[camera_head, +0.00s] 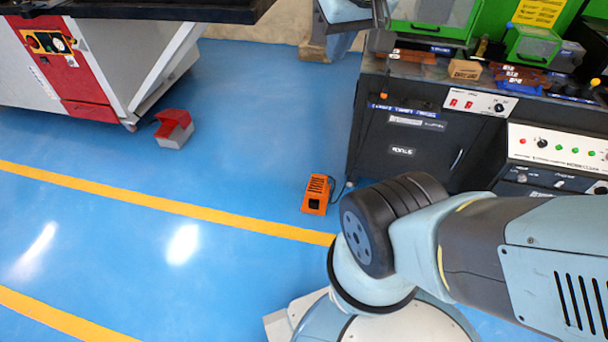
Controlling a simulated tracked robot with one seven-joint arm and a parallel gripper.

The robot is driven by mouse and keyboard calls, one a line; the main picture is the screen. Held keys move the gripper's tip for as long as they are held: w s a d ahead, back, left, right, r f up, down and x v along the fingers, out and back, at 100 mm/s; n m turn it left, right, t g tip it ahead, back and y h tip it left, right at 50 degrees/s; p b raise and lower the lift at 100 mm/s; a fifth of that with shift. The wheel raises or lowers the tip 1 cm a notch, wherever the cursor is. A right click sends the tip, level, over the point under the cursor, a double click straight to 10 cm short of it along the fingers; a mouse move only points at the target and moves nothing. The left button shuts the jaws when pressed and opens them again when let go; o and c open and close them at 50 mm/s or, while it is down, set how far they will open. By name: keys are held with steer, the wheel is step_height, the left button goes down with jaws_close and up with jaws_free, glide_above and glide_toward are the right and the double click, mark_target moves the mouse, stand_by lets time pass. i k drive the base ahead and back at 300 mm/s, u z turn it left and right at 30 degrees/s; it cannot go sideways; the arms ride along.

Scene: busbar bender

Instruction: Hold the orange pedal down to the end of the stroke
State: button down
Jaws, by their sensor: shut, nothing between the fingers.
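The orange pedal (317,194) is a small slatted unit with a dark opening in its front. It sits on the blue floor just left of the black machine cabinet, and a dark cable runs from it toward the cabinet. Nothing is seen touching it. My arm fills the lower right and runs out of the frame at the right edge. My gripper is not in view, so where it is relative to the pedal cannot be seen.
The black cabinet (410,139) with control panels and green guards stands at right. A red and grey foot switch (174,129) lies on the floor near the red and white machine (75,72) at upper left. The blue floor left of the pedal is clear, with yellow lines (150,203).

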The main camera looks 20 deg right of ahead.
mark_target(317, 184)
steer(key=z, duration=0.1)
steer(key=i, duration=0.95)
steer(key=u, duration=0.1)
